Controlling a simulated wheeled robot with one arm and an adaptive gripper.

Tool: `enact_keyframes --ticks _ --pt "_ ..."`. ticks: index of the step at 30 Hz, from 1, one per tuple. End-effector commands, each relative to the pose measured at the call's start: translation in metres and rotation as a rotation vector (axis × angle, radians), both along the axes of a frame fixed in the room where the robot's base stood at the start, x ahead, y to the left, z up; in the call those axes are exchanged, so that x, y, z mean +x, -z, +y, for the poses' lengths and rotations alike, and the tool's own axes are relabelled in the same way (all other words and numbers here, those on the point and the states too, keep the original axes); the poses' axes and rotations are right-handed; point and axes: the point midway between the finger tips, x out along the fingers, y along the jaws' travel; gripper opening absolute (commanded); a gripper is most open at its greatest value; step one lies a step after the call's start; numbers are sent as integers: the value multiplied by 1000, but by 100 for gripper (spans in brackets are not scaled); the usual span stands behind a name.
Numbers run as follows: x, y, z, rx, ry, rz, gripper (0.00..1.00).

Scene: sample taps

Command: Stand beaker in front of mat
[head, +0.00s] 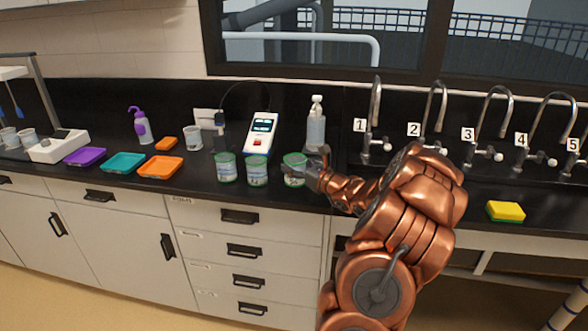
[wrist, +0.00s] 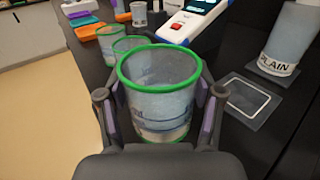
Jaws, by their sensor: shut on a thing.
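A clear beaker with a green rim (head: 294,171) is at the right end of a row of three on the black counter. My gripper (head: 313,174) is shut around its sides. In the wrist view the held beaker (wrist: 158,95) is upright between my gripper's fingers (wrist: 160,108), with a little pale content at the bottom. Two more green-rimmed beakers, the middle one (head: 257,170) and the left one (head: 226,168), stand left of it. A small dark mat with a white outline (wrist: 247,97) lies right of the held beaker in the wrist view. Whether the held beaker touches the counter I cannot tell.
Orange (head: 160,167), teal (head: 123,163) and purple (head: 85,157) trays lie left. Numbered taps (head: 376,120) and a yellow sponge (head: 506,211) are right. The counter's front edge is close.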

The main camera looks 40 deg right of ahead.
Motion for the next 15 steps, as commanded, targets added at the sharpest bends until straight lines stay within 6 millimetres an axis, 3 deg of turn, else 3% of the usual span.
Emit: enact_keyframes --ticks 11,15 --pt "21 2 -12 0 0 1 27" --pt "19 19 -12 4 0 2 27"
